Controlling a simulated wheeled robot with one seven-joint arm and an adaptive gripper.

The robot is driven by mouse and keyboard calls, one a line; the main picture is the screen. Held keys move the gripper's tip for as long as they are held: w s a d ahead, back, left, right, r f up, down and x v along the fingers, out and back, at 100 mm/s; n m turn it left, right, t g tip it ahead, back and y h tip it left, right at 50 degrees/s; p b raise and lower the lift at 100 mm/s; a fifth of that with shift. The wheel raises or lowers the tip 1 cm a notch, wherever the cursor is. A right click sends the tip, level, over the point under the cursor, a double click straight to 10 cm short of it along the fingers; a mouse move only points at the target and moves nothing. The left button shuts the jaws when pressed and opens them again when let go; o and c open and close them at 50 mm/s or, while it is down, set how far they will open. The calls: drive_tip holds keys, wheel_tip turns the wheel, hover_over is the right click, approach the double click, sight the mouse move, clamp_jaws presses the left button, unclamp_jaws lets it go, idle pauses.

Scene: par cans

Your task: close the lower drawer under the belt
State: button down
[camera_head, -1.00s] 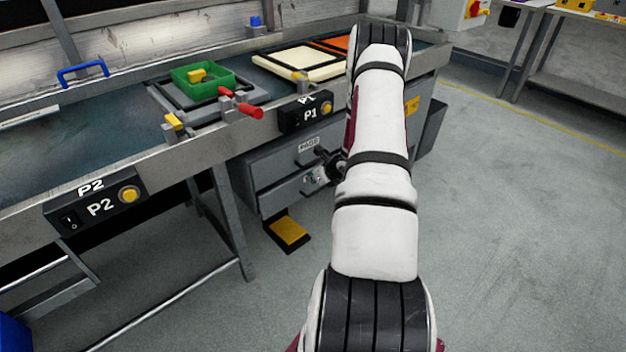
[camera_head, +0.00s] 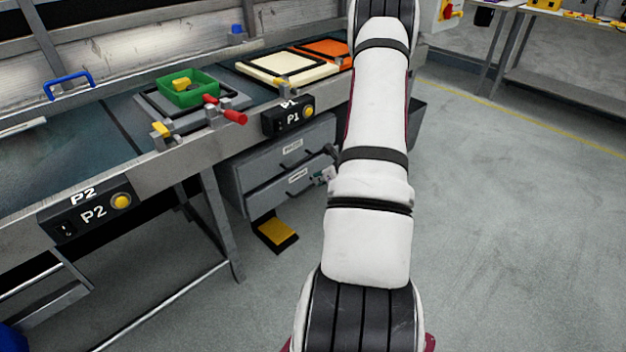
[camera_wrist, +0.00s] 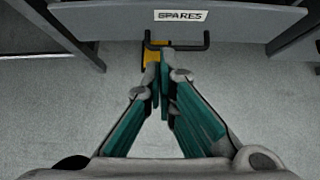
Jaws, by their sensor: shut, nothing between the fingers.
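The lower drawer (camera_head: 283,192) is the bottom front of the grey cabinet under the belt, below the upper drawer (camera_head: 280,158). It looks nearly flush with the upper front; I cannot tell whether a small gap is left. In the wrist view the lower drawer's grey front (camera_wrist: 110,17) carries a "SPARES" label and a black bar handle (camera_wrist: 190,47). My gripper (camera_wrist: 162,62) is shut and empty, its teal fingers pointing toward the handle; touching or apart is unclear. In the head view my arm hides most of the gripper.
The belt table (camera_head: 160,177) stands on grey legs, with a P1 switch box (camera_head: 289,117) above the drawers and a P2 box (camera_head: 92,211) at left. A yellow pedal (camera_head: 276,232) lies on the floor below the cabinet. Floor to the right is clear.

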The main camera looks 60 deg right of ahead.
drive_tip(key=a+b, duration=0.4)
drive_tip(key=b, duration=0.6)
approach(281, 181)
drive_tip(key=shift+t, duration=0.3)
drive_tip(key=shift+w+d+f, duration=0.15)
drive_tip(key=shift+w+f, duration=0.4)
drive_tip(key=shift+f, duration=0.6)
drive_tip(key=shift+w+d+f, duration=0.15)
drive_tip(key=shift+w+f, duration=0.35)
drive_tip(key=shift+f, duration=0.6)
drive_tip(key=shift+w+d+f, duration=0.15)
drive_tip(key=shift+w+f, duration=0.4)
drive_tip(key=shift+f, duration=0.6)
drive_tip(key=shift+p, duration=0.3)
drive_tip(key=shift+w+d, duration=0.15)
drive_tip(key=shift+w, duration=0.55)
drive_tip(key=shift+w+d, duration=0.15)
drive_tip(key=shift+w, duration=0.55)
drive_tip(key=shift+w+r, duration=0.1)
